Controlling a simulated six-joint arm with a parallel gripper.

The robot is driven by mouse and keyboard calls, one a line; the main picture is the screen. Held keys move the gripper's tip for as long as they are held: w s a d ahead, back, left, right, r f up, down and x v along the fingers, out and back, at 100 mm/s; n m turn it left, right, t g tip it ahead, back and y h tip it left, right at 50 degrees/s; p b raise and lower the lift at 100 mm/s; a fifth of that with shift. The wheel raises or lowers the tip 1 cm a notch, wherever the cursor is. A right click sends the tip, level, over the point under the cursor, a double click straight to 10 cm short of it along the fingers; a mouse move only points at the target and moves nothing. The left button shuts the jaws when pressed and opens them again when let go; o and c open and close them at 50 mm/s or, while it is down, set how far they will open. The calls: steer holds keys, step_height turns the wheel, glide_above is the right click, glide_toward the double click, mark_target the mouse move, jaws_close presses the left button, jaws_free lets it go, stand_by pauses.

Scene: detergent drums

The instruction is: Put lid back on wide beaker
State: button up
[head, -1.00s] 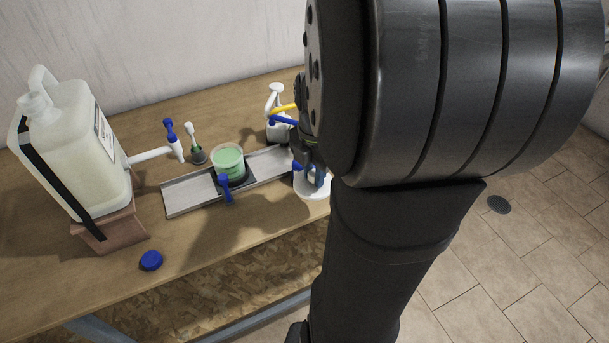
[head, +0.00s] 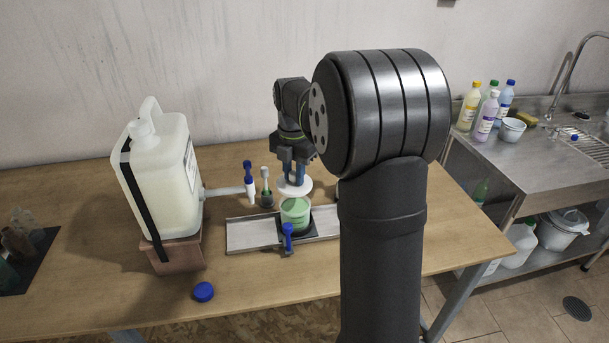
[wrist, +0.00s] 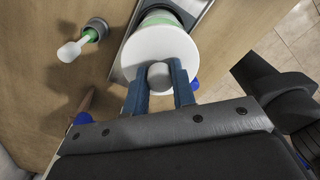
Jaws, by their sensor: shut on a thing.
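My gripper (head: 294,176) is shut on the knob of a white round lid (head: 293,190) and holds it just above the wide beaker (head: 295,211), which has green contents. In the wrist view the lid (wrist: 160,51) hides most of the beaker (wrist: 161,18), and my two blue fingers (wrist: 160,84) stand either side of the grey knob. The beaker stands on a dark pad on a metal rail (head: 250,233). Whether the lid touches the rim, I cannot tell; it looks slightly off toward the back.
A big detergent drum (head: 162,180) with a spout stands at the left on a brown block. A blue-topped bottle (head: 249,183) and a small flask with a white stick (head: 267,197) stand close left of the beaker. A blue cap (head: 203,292) lies in front. A sink counter (head: 545,140) is at the right.

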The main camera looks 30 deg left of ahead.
steer(key=shift+f, duration=2.85)
steer(key=shift+f, duration=0.15)
steer(key=o, duration=1.5)
steer(key=shift+r, duration=3.5)
jaws_close()
